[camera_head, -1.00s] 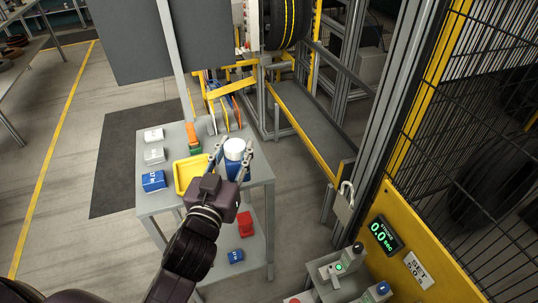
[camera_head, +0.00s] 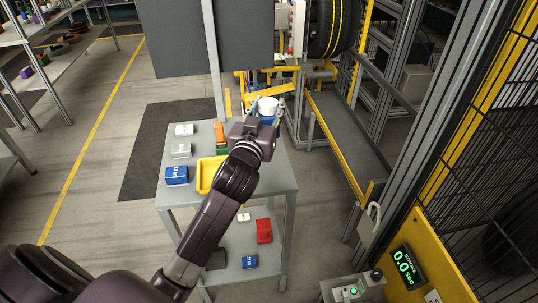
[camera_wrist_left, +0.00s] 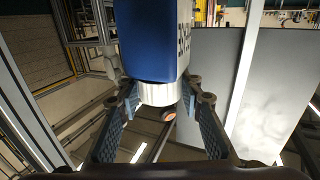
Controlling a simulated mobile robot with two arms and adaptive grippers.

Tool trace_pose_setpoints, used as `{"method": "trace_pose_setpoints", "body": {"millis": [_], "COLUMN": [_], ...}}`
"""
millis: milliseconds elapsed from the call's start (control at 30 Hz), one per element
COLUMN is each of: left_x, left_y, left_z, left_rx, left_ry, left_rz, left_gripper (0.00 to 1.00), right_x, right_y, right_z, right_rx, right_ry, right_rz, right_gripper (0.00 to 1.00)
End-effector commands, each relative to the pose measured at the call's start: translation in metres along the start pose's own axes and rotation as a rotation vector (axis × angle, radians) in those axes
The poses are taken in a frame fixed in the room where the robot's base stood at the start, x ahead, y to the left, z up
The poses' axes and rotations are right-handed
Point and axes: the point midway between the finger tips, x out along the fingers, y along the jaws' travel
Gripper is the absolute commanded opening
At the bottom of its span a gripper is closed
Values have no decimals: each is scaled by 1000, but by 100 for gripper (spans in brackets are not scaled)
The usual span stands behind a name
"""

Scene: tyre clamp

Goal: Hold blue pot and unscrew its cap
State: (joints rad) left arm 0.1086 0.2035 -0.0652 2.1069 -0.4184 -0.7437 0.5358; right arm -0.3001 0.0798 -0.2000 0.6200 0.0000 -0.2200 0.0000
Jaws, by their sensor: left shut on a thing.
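The blue pot (camera_head: 266,119) with its white cap (camera_head: 268,104) shows past my left gripper (camera_head: 266,112), near the far right corner of the table (camera_head: 275,170). My left gripper is shut on the pot, with a finger on each side near the cap. My wrist hides the pot's lower part in the head view. My right gripper is not in view.
A yellow tray (camera_head: 206,175), a blue box (camera_head: 177,176), white boxes (camera_head: 184,130) and an orange item (camera_head: 220,133) are on the table. A red item (camera_head: 264,230) lies on the lower shelf. A grey panel (camera_head: 180,40) stands behind; a yellow-framed machine is at right.

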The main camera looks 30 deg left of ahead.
Motion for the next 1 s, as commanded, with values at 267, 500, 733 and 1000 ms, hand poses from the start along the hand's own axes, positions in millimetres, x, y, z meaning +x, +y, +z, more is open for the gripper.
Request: {"method": "trace_pose_setpoints", "body": {"millis": [267,500,733,1000], "left_x": [0,0,0,0], "left_y": [0,0,0,1], "left_z": [75,102,135,146], "left_rx": [-1,-2,-2,-1], "left_ry": [-1,5,2,6], "left_rz": [1,0,0,2], "left_gripper": [0,0,0,0], "right_x": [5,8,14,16], "right_y": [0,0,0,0], "right_z": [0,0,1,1], "right_rx": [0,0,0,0], "right_ry": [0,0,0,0], "right_rz": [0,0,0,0], "right_gripper": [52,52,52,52]}}
